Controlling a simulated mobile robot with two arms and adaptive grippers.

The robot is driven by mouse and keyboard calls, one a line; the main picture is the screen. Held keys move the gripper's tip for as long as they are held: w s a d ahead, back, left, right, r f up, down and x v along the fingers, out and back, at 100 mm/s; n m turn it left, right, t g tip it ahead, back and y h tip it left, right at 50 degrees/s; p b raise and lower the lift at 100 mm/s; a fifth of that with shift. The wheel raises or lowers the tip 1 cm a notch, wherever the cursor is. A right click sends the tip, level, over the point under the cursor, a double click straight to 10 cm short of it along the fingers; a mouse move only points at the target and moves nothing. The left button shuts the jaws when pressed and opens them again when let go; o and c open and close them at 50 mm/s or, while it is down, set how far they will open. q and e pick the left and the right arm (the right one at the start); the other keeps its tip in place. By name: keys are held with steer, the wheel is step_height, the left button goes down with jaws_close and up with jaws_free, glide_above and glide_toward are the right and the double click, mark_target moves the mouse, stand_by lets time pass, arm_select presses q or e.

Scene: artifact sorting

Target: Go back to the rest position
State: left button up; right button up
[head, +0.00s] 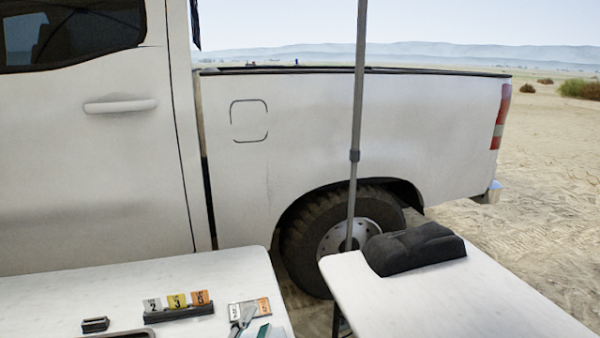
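Neither of my grippers can be made out in the head view, and no arm of mine clearly shows. The left white table (215,268) carries number markers (177,302) in grey, yellow and orange on a dark stand. A small dark block (95,324) lies to their left. A white and orange scale card (262,306) lies to their right, partly covered by grey and teal tools (243,318). The tools are cut off by the bottom edge, and I cannot tell exactly what they are.
A right white table (440,300) holds a black folded cloth or bag (412,248). A gap separates the tables. A grey pole (356,130) stands behind the right table. A white pickup truck (330,120) fills the background, with open sand (545,180) on the right.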

arm_select(q)
steer(key=s+a+f+n+g+y, duration=0.1)
steer(key=s+a+f+n+g, duration=0.3)
steer(key=f, duration=0.3)
steer(key=s+a+f+n+g+y, duration=0.2)
steer(key=s+a+f+g, duration=0.15)
steer(key=s+f, duration=0.35)
steer(key=s+a+f+n+g, duration=0.25)
steer(key=s+f, duration=0.25)
steer(key=s, duration=0.3)
steer(key=s+a+f+n+g, duration=0.2)
steer(key=s+f+n+g, duration=0.1)
steer(key=s+f, duration=0.4)
step_height(320, 180, down, 24)
steer(key=s+r+g, duration=0.1)
steer(key=s, duration=0.2)
steer(key=s+a+f+m+g, duration=0.1)
steer(key=s+a+f, duration=0.2)
steer(key=s+f, duration=1.3)
steer(key=shift+s+f+g, duration=0.3)
steer(key=shift+s+f, duration=0.05)
steer(key=shift+s, duration=0.1)
steer(key=shift+d, duration=0.1)
